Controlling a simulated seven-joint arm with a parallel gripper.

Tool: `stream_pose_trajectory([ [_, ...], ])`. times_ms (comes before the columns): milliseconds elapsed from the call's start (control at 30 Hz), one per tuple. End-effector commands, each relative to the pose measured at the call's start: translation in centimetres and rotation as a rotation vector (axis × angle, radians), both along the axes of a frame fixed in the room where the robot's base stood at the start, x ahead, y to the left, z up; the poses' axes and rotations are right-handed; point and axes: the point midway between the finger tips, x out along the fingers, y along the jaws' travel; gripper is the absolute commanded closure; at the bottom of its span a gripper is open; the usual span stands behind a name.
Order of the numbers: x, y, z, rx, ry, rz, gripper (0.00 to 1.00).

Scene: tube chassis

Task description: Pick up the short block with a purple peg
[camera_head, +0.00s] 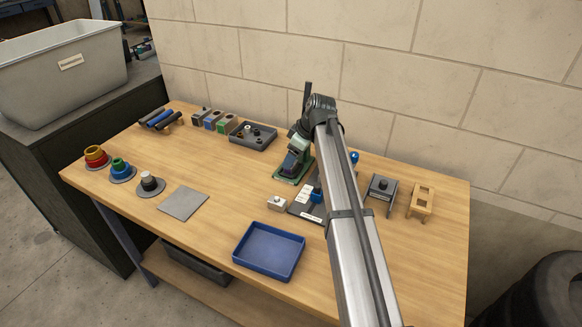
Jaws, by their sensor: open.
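My gripper (291,169) points down over a small green plate (284,179) near the middle of the table, at the end of my bent arm. It counts as open, though its fingers are small and dark here. I cannot clearly make out a purple peg. A low white block (277,203) with a small peg on top stands in front of the gripper, apart from it; its peg's colour is too small to tell. A dark labelled board (303,208) with a blue piece (316,195) lies to its right, partly hidden by my arm.
A blue tray (268,250) sits at the front edge. A grey stand (382,187) and a wooden stand (421,203) are at right. A grey plate (183,203) lies left.

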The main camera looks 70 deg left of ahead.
Motion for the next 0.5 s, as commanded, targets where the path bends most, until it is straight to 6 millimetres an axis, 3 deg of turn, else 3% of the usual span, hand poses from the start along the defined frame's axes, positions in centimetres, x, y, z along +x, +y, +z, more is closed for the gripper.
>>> stream_pose_trajectory([
  [200,-0.6,0.6,-2.2,0.0,0.0,0.0,0.34],
  [400,-0.6,0.7,-2.3,0.001,-0.001,0.0,0.34],
  [500,-0.6,0.7,-2.3,0.001,-0.001,0.0,0.42],
])
